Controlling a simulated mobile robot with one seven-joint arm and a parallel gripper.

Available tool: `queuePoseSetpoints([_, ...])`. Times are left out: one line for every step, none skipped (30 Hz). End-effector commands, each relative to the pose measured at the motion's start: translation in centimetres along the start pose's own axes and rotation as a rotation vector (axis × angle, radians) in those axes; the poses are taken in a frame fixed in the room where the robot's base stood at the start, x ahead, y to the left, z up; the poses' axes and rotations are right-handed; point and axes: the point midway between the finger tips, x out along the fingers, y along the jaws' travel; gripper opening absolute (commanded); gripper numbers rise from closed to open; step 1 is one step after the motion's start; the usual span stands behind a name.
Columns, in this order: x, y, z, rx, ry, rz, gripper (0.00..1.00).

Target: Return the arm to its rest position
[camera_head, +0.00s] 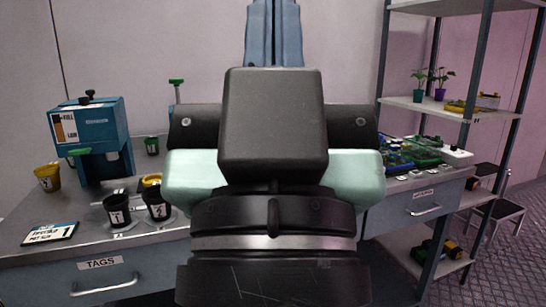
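My own arm fills the middle of the head view. Its black and pale green links rise straight up in front of the camera, with a large black block at the centre. A narrow blue-grey part of it shows above that block at the top edge. The fingertips of my gripper cannot be made out, so I cannot tell whether they are open or shut or hold anything.
Left bench (152,227): teal machine (95,122), two black numbered cups (117,212) (156,206), yellow cup (47,178), label card (50,234). Right: grey shelf rack (403,103) with plants, drawer bench (420,208) with circuit boards, and a stool (500,208). My arm hides the middle.

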Motion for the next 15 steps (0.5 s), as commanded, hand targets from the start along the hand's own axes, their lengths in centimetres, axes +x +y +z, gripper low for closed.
queuePoseSetpoints([2.3, 0.0, -2.2, 0.001, 0.0, 0.0, 0.0])
queuePoseSetpoints([3.0, 0.0, -2.8, 0.002, -0.001, -0.001, 0.0])
queuePoseSetpoints([3.9, 0.0, -3.6, 0.002, -0.001, -0.001, 0.0])
queuePoseSetpoints([4.6, 0.0, -4.3, 0.003, -0.001, -0.001, 0.0])
queuePoseSetpoints([5.3, 0.0, -4.9, 0.003, -0.001, -0.001, 0.0])
queuePoseSetpoints([6.2, 0.0, -5.8, 0.003, -0.001, -0.001, 0.0])
queuePoseSetpoints([6.9, 0.0, -6.4, 0.004, -0.002, -0.002, 0.0])
queuePoseSetpoints([7.6, 0.0, -7.0, 0.004, -0.002, -0.002, 0.0])
queuePoseSetpoints([8.4, 0.0, -7.9, 0.004, -0.002, -0.002, 0.0])
queuePoseSetpoints([9.1, 0.0, -8.5, 0.004, -0.002, -0.002, 0.0])
queuePoseSetpoints([9.8, 0.0, -9.1, 0.004, -0.002, -0.002, 0.0])
queuePoseSetpoints([10.7, 0.0, -10.0, 0.005, -0.002, -0.002, 0.0])
queuePoseSetpoints([11.4, 0.0, -10.6, 0.005, -0.002, -0.002, 0.0])
queuePoseSetpoints([12.0, 0.0, -11.2, 0.005, -0.002, -0.002, 0.0])
queuePoseSetpoints([12.9, 0.0, -12.1, 0.005, -0.002, -0.003, 0.0])
